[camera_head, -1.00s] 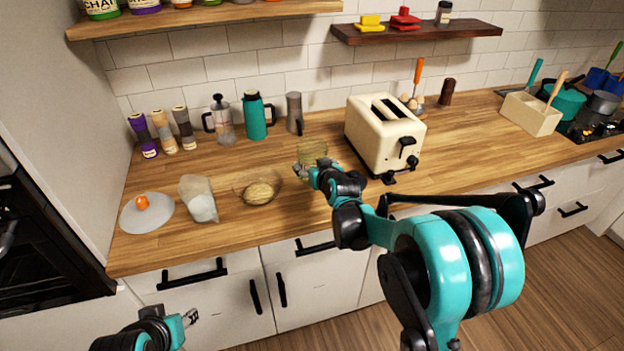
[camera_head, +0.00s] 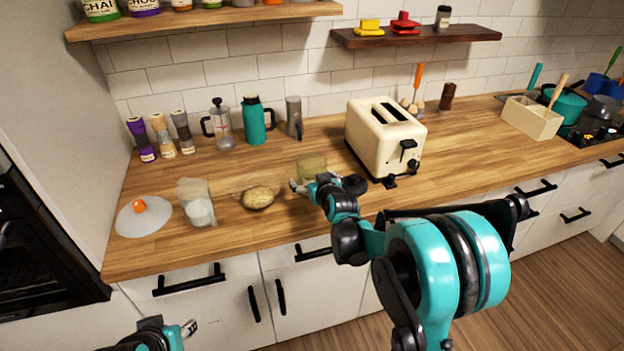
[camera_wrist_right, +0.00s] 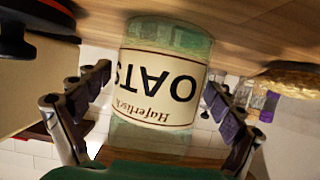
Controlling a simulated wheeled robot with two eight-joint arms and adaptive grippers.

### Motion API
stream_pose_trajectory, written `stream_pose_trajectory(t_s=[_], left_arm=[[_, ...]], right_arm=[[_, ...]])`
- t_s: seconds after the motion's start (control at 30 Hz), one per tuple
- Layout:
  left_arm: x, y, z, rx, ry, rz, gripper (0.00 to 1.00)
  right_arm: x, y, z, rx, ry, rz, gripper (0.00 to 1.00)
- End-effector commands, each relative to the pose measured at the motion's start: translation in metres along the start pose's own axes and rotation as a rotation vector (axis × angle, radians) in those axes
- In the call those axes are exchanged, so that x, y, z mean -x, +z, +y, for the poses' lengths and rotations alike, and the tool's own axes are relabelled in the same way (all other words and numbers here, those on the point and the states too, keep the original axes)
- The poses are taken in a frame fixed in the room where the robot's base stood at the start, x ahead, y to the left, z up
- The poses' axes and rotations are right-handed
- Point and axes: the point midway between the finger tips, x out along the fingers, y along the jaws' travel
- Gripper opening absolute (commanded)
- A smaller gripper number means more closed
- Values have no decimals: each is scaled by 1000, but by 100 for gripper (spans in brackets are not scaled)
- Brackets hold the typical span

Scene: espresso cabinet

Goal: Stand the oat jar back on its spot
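The oat jar (camera_head: 312,168) is pale, see-through and upright at the counter's front half, left of the toaster. In the right wrist view the jar (camera_wrist_right: 160,85) shows its cream OATS label upside down, with the worktop along the top of the picture. My right gripper (camera_head: 299,187) has its fingers on both sides of the jar, close against it; it also shows in the right wrist view (camera_wrist_right: 160,85). I cannot tell whether the jar's base touches the counter. My left gripper (camera_head: 190,328) is low in front of the cabinets, away from everything; its opening is unclear.
The cream toaster (camera_head: 385,140) stands right of the jar, with a dark round thing (camera_head: 354,185) before it. Bare counter lies behind the jar.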

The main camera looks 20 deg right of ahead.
Motion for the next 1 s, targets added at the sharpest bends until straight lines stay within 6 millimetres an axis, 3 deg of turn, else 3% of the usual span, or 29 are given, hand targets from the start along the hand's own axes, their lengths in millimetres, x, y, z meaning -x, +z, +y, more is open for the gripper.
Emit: stream_pose_trajectory(t_s=[0.27,0.7,1.0], left_arm=[[4,-3,0,0,0,0,40],[28,-20,0,0,0,0,40],[33,-24,0,0,0,0,40]], right_arm=[[5,-5,0,0,0,0,94],[95,-5,0,0,1,0,94],[127,-3,-3,0,-5,-14,94]])
